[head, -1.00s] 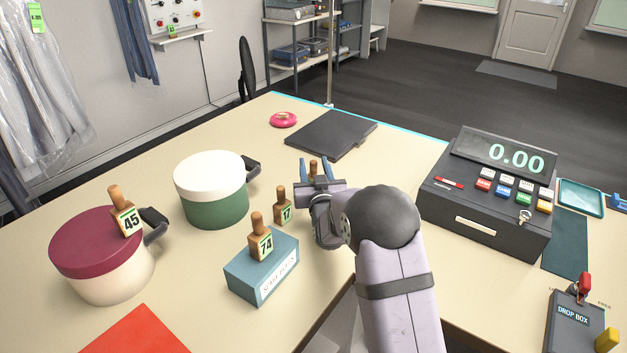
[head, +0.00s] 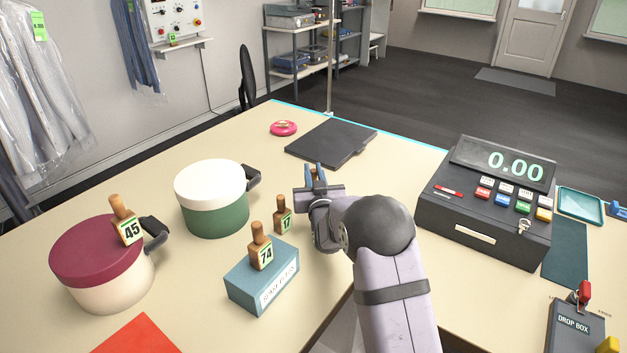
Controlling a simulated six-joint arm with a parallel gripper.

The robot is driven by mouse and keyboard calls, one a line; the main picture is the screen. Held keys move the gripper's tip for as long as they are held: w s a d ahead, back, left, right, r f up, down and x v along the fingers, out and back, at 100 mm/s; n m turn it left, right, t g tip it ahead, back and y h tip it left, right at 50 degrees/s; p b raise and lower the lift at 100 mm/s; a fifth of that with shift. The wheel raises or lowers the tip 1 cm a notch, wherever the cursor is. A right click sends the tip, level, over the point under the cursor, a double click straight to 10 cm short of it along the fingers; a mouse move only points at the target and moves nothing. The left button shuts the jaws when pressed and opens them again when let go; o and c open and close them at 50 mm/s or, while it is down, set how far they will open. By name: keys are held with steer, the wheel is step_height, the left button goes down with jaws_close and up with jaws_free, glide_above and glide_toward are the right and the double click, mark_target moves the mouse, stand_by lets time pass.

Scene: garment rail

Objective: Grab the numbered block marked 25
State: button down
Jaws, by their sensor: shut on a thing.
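My gripper (head: 316,173) is over the middle of the counter, its blue fingers close together. It is shut on a small wooden-topped numbered block, mostly hidden between the fingers and behind the wrist. Its number does not show, so I cannot read whether it is 25. Block 17 (head: 283,216) stands on the counter just left of my wrist. Block 74 (head: 261,248) stands on a blue-grey box (head: 259,285). Block 45 (head: 126,222) stands on the maroon lid of a cream pot (head: 107,280).
A green pot (head: 214,212) with a white lid stands left of my gripper. A black folder (head: 331,142) and pink dish (head: 284,128) lie beyond. A cash register (head: 487,200) and drop box (head: 572,328) stand to the right. Bare counter separates the gripper and register.

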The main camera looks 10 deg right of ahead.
steer(key=shift+r, duration=0.15)
step_height(320, 180, up, 28)
stand_by(0.5)
